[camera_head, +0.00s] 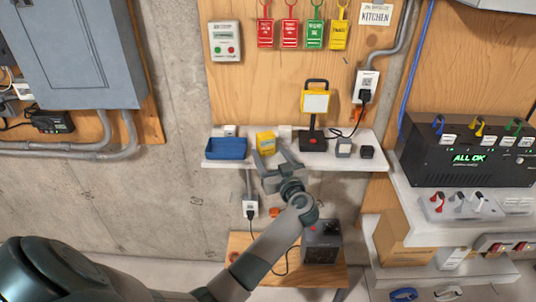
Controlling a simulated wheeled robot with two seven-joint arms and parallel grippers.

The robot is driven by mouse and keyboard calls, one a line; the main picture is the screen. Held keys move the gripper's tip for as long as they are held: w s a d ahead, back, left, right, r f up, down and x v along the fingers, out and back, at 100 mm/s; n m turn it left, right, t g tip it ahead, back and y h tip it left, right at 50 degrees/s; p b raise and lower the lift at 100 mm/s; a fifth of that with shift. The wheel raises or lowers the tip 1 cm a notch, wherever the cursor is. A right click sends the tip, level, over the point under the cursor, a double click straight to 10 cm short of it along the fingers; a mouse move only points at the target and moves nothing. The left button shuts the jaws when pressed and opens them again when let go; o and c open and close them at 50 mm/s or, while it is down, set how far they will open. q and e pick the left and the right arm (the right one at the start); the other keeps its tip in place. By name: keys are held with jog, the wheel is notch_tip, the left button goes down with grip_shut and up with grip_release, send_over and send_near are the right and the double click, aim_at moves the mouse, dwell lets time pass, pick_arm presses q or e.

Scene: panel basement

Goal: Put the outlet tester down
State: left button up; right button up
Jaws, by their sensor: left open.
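A small yellow block, which looks like the outlet tester (266,142), stands on the white wall shelf (225,163), just right of a blue tray (226,148). My left gripper (272,157) reaches up to the shelf from below, with its two fingers spread apart. The fingertips are at the near side of the yellow block. I cannot tell whether a finger touches it. My right gripper is not in view.
A work lamp (315,105) with a yellow head stands on the shelf right of the gripper. Two small boxes, one grey (343,148) and one black (367,152), sit at the shelf's right end. A black "ALL OK" panel (468,157) stands on the right.

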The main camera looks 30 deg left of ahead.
pick_arm(q)
jog(key=b+v, duration=0.2)
jog(key=v, duration=0.8)
jog(key=shift+s+d, duration=0.15)
dwell(0.4)
